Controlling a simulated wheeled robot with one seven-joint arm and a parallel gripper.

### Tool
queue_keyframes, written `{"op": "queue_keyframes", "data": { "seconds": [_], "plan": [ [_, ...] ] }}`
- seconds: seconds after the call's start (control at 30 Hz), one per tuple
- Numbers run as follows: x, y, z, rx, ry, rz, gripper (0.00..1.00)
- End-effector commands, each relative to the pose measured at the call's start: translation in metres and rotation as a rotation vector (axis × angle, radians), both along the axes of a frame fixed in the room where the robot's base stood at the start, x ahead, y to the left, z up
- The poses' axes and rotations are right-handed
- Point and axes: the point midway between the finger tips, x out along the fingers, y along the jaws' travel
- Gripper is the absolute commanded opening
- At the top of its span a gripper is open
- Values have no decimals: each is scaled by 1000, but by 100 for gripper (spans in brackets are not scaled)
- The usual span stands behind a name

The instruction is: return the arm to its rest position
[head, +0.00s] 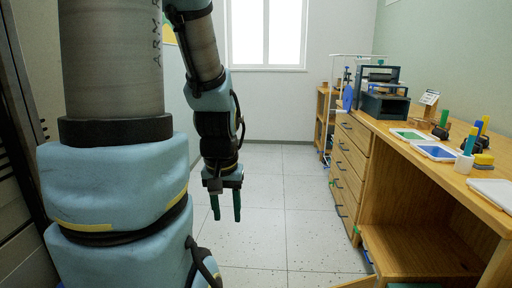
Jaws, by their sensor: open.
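My arm fills the left and middle of the head view, with its large column-like links in front and the forearm hanging down behind them. My gripper (227,207) points down at the end of the forearm, over the tiled floor. Its two dark green fingers are apart, and nothing shows between them. It is well to the left of the wooden workbench and touches nothing that I can see.
A wooden workbench (385,145) with drawers and an open lower shelf runs along the right. The tiled floor (280,190) in the middle is clear.

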Motion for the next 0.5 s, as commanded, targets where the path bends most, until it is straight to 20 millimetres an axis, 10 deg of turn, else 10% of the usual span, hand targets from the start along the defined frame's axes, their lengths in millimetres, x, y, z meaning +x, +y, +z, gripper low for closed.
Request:
{"op": "queue_keyframes", "data": {
  "seconds": [0.2,0.5],
  "plan": [
    [0,0,84,0,0,0,45],
    [0,0,144,0,0,0,45]
  ]
}}
